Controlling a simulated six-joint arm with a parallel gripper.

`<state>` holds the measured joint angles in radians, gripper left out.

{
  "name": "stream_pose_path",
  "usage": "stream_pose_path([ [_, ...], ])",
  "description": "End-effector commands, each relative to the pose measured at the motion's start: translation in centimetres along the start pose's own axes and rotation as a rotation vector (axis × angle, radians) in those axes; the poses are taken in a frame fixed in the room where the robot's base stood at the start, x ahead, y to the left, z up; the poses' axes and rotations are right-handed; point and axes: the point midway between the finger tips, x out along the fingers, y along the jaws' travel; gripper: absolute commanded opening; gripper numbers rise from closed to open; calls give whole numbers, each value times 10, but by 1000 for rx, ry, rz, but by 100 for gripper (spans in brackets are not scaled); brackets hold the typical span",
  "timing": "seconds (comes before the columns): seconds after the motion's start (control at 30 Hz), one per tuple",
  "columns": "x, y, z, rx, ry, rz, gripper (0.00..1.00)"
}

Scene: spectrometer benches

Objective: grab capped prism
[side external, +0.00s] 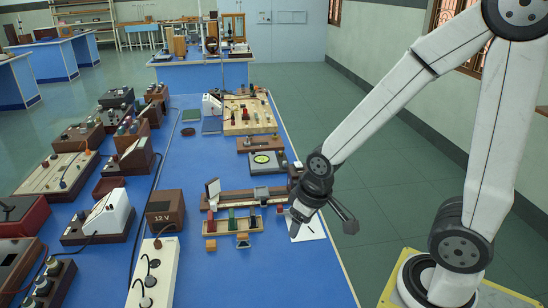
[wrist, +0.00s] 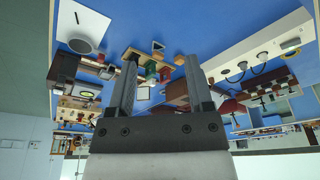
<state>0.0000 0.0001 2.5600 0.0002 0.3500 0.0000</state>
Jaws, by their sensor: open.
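Fine detail of the prism is too small to tell.
Red, green and dark blocks stand along the wooden rail (side external: 222,226) just behind the piece. A brown 12 V box (side external: 165,210) and a white socket strip (side external: 155,272) stand left. The blue bench top (side external: 265,278) is clear in front.

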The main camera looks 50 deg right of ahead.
Motion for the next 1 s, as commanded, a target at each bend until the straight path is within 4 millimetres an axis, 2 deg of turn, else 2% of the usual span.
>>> stream_pose_path([
  [0.17, 3, 1, 0, 40, -21, -8, 66],
  [0.37, 17, 3, 2, 210, -112, -46, 66],
  [0.67, 51, 0, -2, 662, -332, -180, 66],
  [1.0, 93, -4, -28, 1196, -546, -407, 66],
])
